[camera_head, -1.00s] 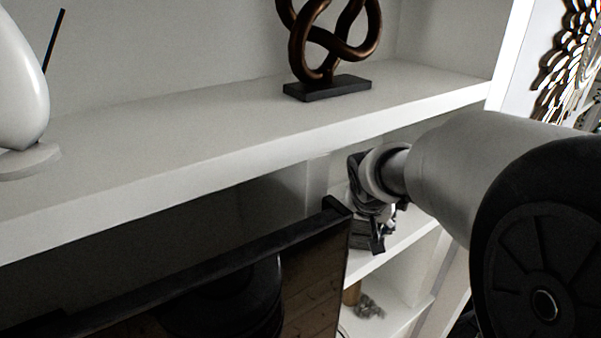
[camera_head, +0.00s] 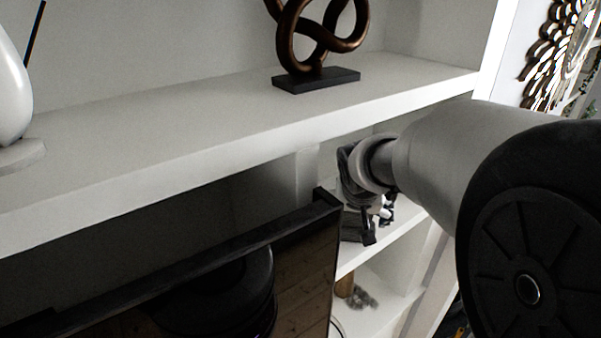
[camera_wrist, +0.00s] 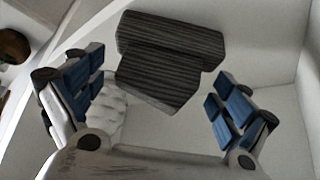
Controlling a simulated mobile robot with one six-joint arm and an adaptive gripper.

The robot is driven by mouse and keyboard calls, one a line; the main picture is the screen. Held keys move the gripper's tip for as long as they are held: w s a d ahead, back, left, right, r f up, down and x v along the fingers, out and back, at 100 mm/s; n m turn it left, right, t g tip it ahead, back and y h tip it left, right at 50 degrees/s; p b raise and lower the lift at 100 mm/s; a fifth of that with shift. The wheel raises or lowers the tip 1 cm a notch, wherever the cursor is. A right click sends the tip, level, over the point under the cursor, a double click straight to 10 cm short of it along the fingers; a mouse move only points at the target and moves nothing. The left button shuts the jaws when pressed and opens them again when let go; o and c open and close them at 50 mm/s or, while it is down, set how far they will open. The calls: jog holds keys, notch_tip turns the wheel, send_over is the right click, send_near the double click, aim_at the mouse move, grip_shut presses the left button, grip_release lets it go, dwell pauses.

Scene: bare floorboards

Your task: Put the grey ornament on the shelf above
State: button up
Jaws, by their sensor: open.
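My gripper (camera_head: 368,222) is inside the middle shelf compartment, below the white upper shelf (camera_head: 200,130). In the wrist view its two blue-padded fingers (camera_wrist: 155,82) are spread apart, with nothing clamped between them. A pale grey, knobbly thing (camera_wrist: 110,112), possibly the grey ornament, shows beside the left finger, partly hidden by it. A dark grey ribbed block or stack (camera_wrist: 170,58) lies ahead, between and beyond the fingers. Another small grey knobbly object (camera_head: 363,299) sits on the lower shelf; I cannot tell which one the task names.
A bronze knot sculpture (camera_head: 316,50) on a black base stands on the upper shelf, and a white rounded ornament (camera_head: 12,95) at its left. A black-framed screen (camera_head: 305,265) stands left of my gripper. The upper shelf between the ornaments is clear.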

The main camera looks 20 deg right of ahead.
jog(key=v, duration=1.2)
jog(key=shift+b, duration=0.35)
